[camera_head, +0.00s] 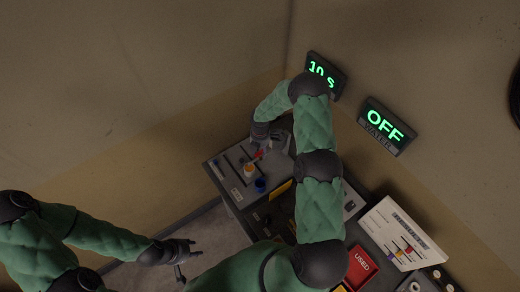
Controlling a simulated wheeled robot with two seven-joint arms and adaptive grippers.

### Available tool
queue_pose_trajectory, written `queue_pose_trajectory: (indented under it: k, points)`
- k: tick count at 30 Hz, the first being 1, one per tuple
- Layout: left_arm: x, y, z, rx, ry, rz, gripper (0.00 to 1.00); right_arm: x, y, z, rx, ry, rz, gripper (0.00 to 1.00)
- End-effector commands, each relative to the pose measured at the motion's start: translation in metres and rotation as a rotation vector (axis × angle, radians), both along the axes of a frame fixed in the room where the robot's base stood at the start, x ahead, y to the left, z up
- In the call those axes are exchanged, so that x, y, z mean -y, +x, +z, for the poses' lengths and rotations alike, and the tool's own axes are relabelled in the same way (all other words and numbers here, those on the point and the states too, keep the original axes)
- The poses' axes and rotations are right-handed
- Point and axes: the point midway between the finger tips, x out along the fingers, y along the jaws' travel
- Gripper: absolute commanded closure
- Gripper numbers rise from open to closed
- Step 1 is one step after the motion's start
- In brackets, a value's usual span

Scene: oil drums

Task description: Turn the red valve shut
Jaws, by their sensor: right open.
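A small red part (259,154), which looks like the red valve, sits on the grey panel (222,172) at the back corner of the bench. My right gripper (265,147) is open and right at the red part, partly covering it. I cannot tell whether its fingers touch the part. The valve's exact angle is too small to read. A wall display (385,126) reads OFF above the label WATER. My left gripper (188,259) is open and empty at lower left, away from the bench.
An orange knob (249,170) and a blue one (260,186) stand near the red part on the panel. Another display (318,70) reads 10 s. A red box (361,266) marked USED and a white rack (381,215) stand at right. My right arm hides much of the bench.

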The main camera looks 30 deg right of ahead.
Motion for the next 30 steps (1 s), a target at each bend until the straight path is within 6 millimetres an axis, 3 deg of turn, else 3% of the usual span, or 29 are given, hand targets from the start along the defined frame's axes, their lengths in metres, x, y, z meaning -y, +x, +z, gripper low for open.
queue_pose_trajectory:
  k: [5, 9, 10, 20, 30]
  points:
    - [0.000, 0.000, 0.000, 0.000, 0.000, 0.000, 0.60, 0.000, 0.000, 0.000, 0.000, 0.000, 0.000, 0.56]
    - [0.000, 0.000, 0.000, 0.000, 0.000, 0.000, 0.60, 0.000, 0.000, 0.000, 0.000, 0.000, 0.000, 0.96]
    - [0.000, 0.000, 0.000, 0.000, 0.000, 0.000, 0.60, 0.000, 0.000, 0.000, 0.000, 0.000, 0.000, 1.00]
    - [0.000, 0.000, -0.004, 0.000, 0.000, 0.000, 0.60, 0.000, 0.000, -0.001, 0.001, 0.000, -0.019, 1.00]
    - [0.000, 0.000, -0.037, 0.000, 0.000, 0.000, 0.60, 0.001, 0.001, -0.004, 0.003, -0.001, -0.200, 1.00]
